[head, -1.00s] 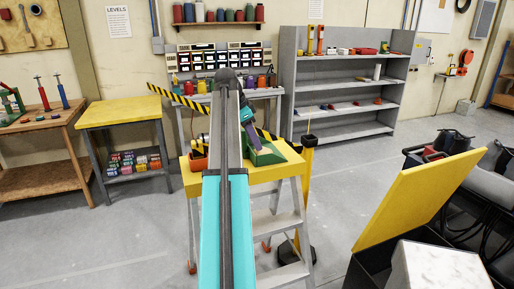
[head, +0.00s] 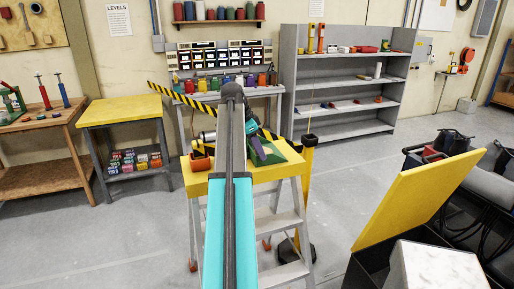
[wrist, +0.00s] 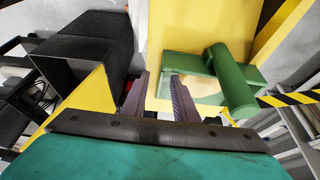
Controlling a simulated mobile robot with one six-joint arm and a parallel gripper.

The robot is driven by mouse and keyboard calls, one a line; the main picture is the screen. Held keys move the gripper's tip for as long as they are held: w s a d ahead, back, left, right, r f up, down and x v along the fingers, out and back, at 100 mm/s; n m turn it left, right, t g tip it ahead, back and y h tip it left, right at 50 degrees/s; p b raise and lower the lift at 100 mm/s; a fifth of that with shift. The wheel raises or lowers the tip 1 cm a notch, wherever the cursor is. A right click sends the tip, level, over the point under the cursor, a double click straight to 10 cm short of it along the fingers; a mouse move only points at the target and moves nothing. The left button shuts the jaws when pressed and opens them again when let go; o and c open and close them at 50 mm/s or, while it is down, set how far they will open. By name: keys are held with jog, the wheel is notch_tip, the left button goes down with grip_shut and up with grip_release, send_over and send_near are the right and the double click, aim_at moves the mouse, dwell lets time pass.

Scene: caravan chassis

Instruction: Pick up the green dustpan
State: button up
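The green dustpan (head: 286,152) lies on the yellow top of a stepladder (head: 225,181) in the head view, partly hidden by my gripper. In the wrist view the dustpan (wrist: 185,66) is on the right, with its thick round handle (wrist: 232,85) tilted across it. My gripper (wrist: 160,76) is open, with two purple-grey fingers and nothing held between them. Its right finger overlaps the dustpan's left edge in the picture; I cannot tell whether they touch. In the head view one finger (head: 257,148) shows just left of the dustpan.
An orange-red bin (head: 200,162) sits on the left of the stepladder top. Black-and-yellow striped tape (head: 180,97) runs behind. A yellow post (head: 307,185) stands at the ladder's right. A dark box (wrist: 90,45) fills the wrist view's upper left. A yellow-topped table (head: 122,110) stands left.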

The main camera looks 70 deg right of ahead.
jog(key=shift+p+x, duration=0.45)
jog(key=shift+x, duration=1.2)
jog(key=shift+w+d, duration=0.1)
grip_shut()
